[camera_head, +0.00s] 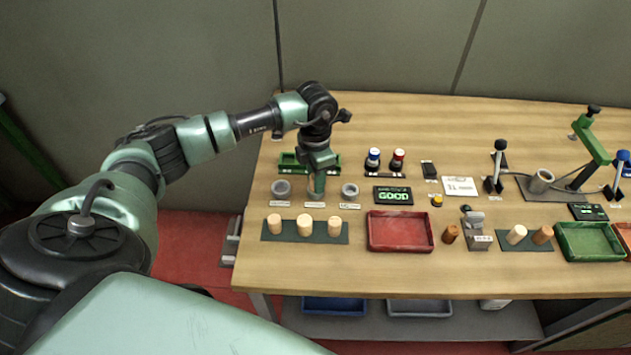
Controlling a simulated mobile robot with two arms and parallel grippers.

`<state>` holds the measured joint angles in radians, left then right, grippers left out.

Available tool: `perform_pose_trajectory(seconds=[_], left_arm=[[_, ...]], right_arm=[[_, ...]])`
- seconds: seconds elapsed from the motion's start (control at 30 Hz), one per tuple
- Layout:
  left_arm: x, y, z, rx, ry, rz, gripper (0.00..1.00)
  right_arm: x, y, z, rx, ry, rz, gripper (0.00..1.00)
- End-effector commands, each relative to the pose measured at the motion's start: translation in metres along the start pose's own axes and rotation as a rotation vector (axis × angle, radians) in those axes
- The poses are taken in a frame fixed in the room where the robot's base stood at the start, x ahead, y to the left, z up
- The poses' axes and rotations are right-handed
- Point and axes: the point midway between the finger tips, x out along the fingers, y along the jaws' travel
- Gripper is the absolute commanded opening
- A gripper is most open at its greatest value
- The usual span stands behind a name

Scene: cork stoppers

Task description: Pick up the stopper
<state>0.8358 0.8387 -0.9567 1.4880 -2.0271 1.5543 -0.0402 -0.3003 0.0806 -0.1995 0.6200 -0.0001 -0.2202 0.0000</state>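Three pale cork stoppers stand upright in a row on a dark green mat (343,238): left (275,222), middle (304,225) and right (334,227). A browner stopper (451,233) stands right of the red tray. A pale stopper (517,234) and a tan one (542,234) are on another dark mat further right. My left gripper (317,190) points down behind the row of three, between two grey ring-shaped holders. Its fingers are too small and dark to tell whether they are open or hold anything. My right gripper does not show.
Grey ring holders stand left (281,188) and right (350,190) of my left gripper. A red tray (401,248) and a green tray (590,257) lie near the front. A lever press (590,150) stands at the right. The wooden table (330,275) is bare along its front.

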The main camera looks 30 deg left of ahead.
Motion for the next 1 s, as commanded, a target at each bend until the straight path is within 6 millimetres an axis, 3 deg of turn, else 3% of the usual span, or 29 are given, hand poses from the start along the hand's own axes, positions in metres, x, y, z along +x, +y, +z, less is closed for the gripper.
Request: perform_pose_trajectory(seconds=[0.33,0.53,0.67,1.0], left_arm=[[-0.003,0.000,0.000,0.000,-0.002,0.001,0.00],[-0.022,0.001,0.001,-0.001,-0.005,0.003,0.00],[-0.048,0.001,0.002,0.001,-0.007,0.004,0.00],[-0.146,-0.001,0.001,0.000,-0.007,0.003,0.00]], right_arm=[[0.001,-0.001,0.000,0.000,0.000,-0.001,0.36],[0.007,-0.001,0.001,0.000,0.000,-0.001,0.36],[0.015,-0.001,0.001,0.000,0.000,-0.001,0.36],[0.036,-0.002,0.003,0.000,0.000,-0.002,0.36]])
